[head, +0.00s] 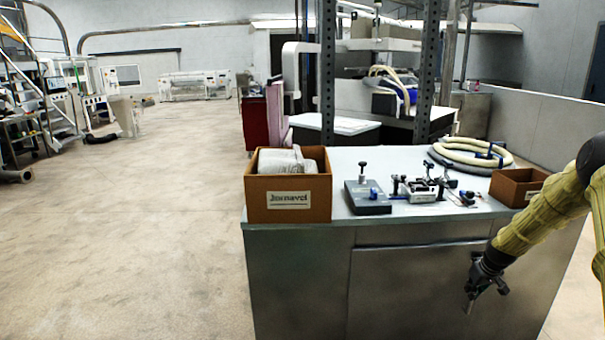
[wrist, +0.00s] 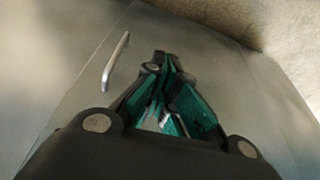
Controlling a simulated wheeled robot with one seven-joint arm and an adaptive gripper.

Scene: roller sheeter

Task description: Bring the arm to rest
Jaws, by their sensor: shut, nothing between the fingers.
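My gripper (head: 470,301) hangs at the end of my yellow-sleeved arm at the right of the head view. It points down in front of the workbench's grey front face, below the top. In the wrist view my gripper (wrist: 160,62) has its dark fingers meeting at the tips, with green inner sides and nothing between them. A metal handle (wrist: 116,62) on a grey panel shows to the left of the fingers.
The workbench (head: 300,275) carries a cardboard box (head: 288,201), a grey device (head: 367,197), several clamp-like tools, a coiled hose (head: 445,152) and a smaller brown box (head: 515,186). Dark upright posts (head: 327,80) stand behind. The floor (head: 130,230) at left is clear.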

